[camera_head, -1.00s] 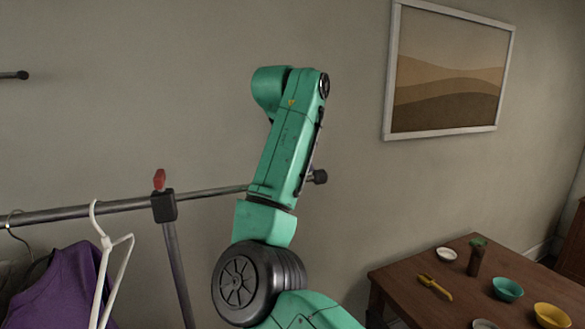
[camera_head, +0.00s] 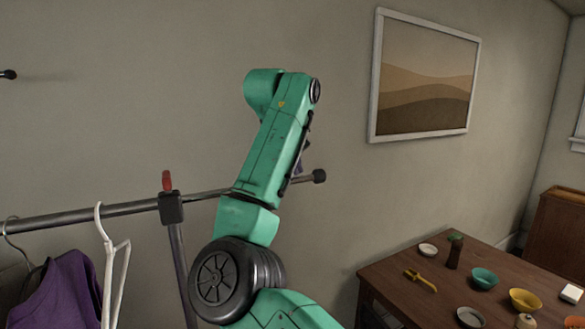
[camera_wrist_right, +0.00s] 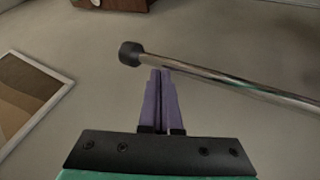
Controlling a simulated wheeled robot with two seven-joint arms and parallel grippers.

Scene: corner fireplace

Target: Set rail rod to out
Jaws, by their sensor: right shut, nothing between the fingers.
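The rail rod (camera_head: 207,194) is a thin metal bar. It extends right from a black clamp with a red lever (camera_head: 168,182) and ends in a black cap (camera_head: 319,176). In the wrist view the rod (camera_wrist_right: 235,83) slants down to the right from its cap (camera_wrist_right: 131,53). My right gripper (camera_wrist_right: 159,72) has purple fingers, shut and empty. Their tips appear beside the rod, just right of the cap; I cannot tell if they touch it. In the head view my green arm hides part of the rod and most of the right gripper (camera_head: 300,166). My left gripper is not in view.
A white hanger (camera_head: 108,255) and purple garment (camera_head: 62,290) hang from the thicker rail (camera_head: 80,217) at left. A brown table (camera_head: 390,280) with several bowls stands at lower right. A framed picture (camera_head: 425,78) hangs on the wall.

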